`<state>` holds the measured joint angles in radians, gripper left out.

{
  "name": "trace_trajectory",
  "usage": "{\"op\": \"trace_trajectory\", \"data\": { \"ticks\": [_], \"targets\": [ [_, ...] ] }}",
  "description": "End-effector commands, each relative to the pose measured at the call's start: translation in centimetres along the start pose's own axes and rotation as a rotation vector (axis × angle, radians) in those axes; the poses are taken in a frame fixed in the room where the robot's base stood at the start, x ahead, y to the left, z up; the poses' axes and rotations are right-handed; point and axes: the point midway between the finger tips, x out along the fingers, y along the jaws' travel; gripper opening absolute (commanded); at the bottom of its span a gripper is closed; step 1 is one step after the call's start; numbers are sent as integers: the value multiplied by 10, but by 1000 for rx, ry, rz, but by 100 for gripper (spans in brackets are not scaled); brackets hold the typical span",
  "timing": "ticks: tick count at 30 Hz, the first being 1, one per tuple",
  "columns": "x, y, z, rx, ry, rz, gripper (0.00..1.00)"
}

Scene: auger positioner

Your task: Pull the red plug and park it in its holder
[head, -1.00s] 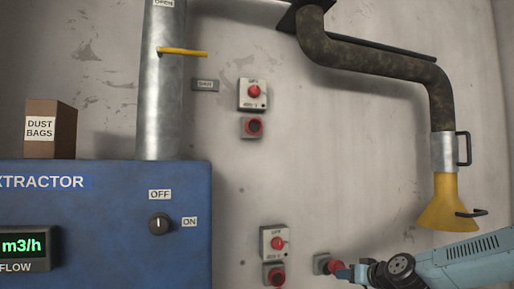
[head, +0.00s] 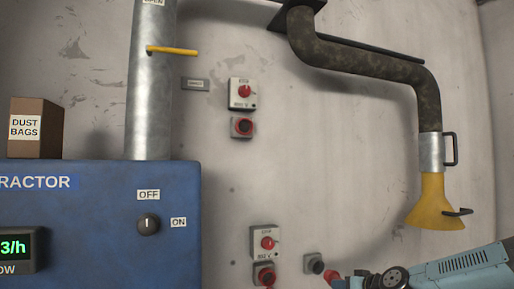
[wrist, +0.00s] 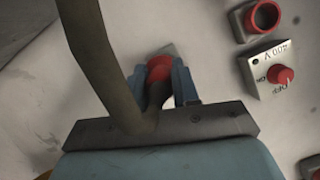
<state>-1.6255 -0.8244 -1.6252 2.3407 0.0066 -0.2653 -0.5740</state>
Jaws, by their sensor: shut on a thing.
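The red plug (head: 331,276) is between the fingers of my gripper (head: 345,282) at the bottom of the head view. It stands just off a small grey wall box (head: 313,263) with a dark round opening, to its lower right. In the wrist view the plug (wrist: 159,68) sits between the blue fingers of my gripper (wrist: 170,80), with part of the grey box (wrist: 168,49) behind it. A thick dark cable (wrist: 92,50) loops from the plug across that view. The gripper is shut on the plug. I cannot tell which fitting is the plug's holder.
A lower switch box (head: 263,241) and red-ringed socket (head: 264,274) are left of the grey box. Another switch box (head: 242,93) and red-ringed socket (head: 242,127) are above. The blue extractor (head: 90,220) stands left; a yellow hood (head: 434,205) hangs right.

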Motion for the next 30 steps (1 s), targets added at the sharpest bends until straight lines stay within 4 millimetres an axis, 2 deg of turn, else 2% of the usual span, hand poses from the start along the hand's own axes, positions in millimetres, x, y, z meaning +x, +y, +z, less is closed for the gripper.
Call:
{"op": "trace_trajectory", "data": {
  "ticks": [21, 30],
  "targets": [
    [40, 0, -16, 2, 18, -2, 0],
    [45, 0, -17, 2, 20, -1, 0]
  ]
}}
